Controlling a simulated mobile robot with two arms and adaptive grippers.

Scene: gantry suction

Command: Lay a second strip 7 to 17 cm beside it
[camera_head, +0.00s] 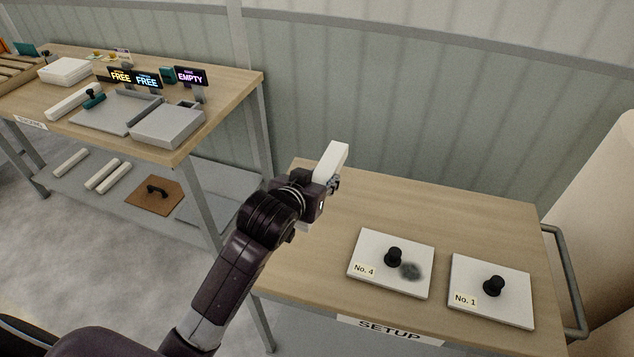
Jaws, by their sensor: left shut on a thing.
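My left gripper (328,181) is above the back left part of the setup table (470,212). It is shut on a white strip (331,162), which sticks up tilted from the fingers. The gripper and forearm hide part of the table's left end, where a small pale patch shows below the wrist. I cannot tell whether that patch is another strip. My right gripper is not in view.
Two white plates with black knobs, No. 4 (366,277) with a dark smudge and No. 1 (512,305), lie on the table's front right. Its back middle is clear. A bench (222,88) with signs stands left, with several white bars on its lower shelf.

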